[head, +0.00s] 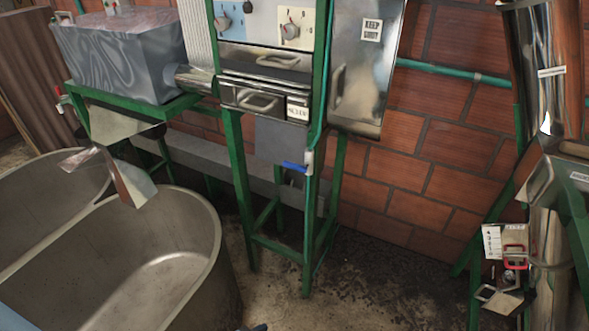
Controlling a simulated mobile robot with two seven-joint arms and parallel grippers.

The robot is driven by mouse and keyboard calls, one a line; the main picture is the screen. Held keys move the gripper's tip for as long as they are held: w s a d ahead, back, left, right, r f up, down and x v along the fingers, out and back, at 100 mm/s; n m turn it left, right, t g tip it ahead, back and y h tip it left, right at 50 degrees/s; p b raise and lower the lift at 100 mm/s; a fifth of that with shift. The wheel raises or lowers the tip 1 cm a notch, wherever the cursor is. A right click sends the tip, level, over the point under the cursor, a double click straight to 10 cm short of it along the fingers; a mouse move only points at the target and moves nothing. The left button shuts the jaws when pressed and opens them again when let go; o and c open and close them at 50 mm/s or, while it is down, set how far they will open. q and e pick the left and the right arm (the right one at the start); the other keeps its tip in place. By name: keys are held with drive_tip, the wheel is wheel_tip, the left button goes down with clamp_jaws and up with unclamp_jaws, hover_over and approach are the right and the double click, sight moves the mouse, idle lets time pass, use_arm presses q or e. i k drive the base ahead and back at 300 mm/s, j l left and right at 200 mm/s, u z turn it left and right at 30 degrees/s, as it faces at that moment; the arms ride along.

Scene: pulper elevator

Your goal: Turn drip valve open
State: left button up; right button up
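A small valve with a blue lever handle (295,167) sits on the front right post of the green stand, near the middle of the head view. Its lever lies roughly level, pointing left from a small pale fitting on the thin green pipe. A red-handled fitting (60,104) is at the far left, by the grey tank. I cannot tell from labels which of these is the drip valve. Neither of my grippers shows clearly. Only small blue bits show at the bottom edge, and I cannot tell what they are.
Large metal tubs (212,262) fill the lower left, below a metal chute (130,178). A green stand (240,190) carries a metal cabinet with knobs. Labelled machinery (545,235) stands at the right. The dirty floor (370,285) before the brick wall is clear.

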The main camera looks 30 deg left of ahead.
sight(292, 166)
drive_tip(key=u, duration=0.65)
drive_tip(key=j+u, duration=0.15)
drive_tip(key=u, duration=0.2)
drive_tip(key=i+j+u, duration=0.15)
drive_tip(key=u, duration=0.15)
drive_tip(key=i+j+u, duration=0.1)
drive_tip(key=u, duration=0.25)
